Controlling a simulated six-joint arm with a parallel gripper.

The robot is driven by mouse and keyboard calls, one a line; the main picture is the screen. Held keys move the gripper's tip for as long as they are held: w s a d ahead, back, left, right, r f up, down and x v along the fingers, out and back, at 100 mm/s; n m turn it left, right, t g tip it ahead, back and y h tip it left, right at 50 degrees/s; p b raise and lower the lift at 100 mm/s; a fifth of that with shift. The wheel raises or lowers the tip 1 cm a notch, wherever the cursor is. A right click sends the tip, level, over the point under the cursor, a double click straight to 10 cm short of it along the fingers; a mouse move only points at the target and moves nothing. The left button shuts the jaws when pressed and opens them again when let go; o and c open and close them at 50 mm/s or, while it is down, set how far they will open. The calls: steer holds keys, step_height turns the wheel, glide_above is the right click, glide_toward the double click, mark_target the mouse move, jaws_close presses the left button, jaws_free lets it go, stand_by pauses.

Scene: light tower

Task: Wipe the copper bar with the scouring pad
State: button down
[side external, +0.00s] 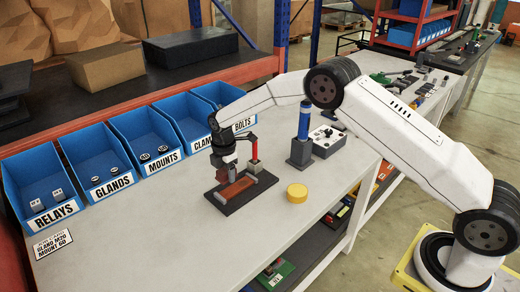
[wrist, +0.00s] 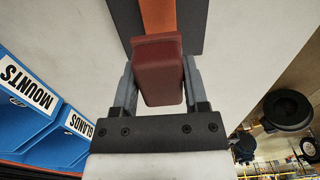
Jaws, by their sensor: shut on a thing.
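My gripper (wrist: 160,92) is shut on the scouring pad (wrist: 160,72), a dark red-brown block between the two fingers in the wrist view. The copper bar (wrist: 158,16) shows as an orange strip beyond the pad, on a dark plate (wrist: 190,35). In the side view the copper bar (side external: 236,189) lies on the dark plate (side external: 232,208) on the bench. My gripper (side external: 226,166) is low over the bar's far-left part, pointing down. The pad is mostly hidden there, and I cannot tell whether it touches the bar.
A clamp with a red handle (side external: 254,150) stands at the plate's far end. A yellow round tin (side external: 297,193), a blue-topped post (side external: 304,120) and a control box (side external: 326,141) stand to the right. Blue labelled bins (side external: 98,165) line the back. The front bench is clear.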

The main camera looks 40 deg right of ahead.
mark_target(249, 179)
steer(key=shift+r, duration=1.35)
steer(key=shift+d, duration=0.1)
steer(key=d, duration=0.4)
steer(key=shift+d+f, duration=0.2)
steer(key=shift+f, duration=0.15)
steer(key=shift+f, duration=0.15)
steer(key=shift+f, duration=2.8)
steer(key=shift+f, duration=0.95)
steer(key=shift+d, duration=0.15)
steer(key=shift+d+r, duration=0.1)
steer(key=shift+d, duration=1.95)
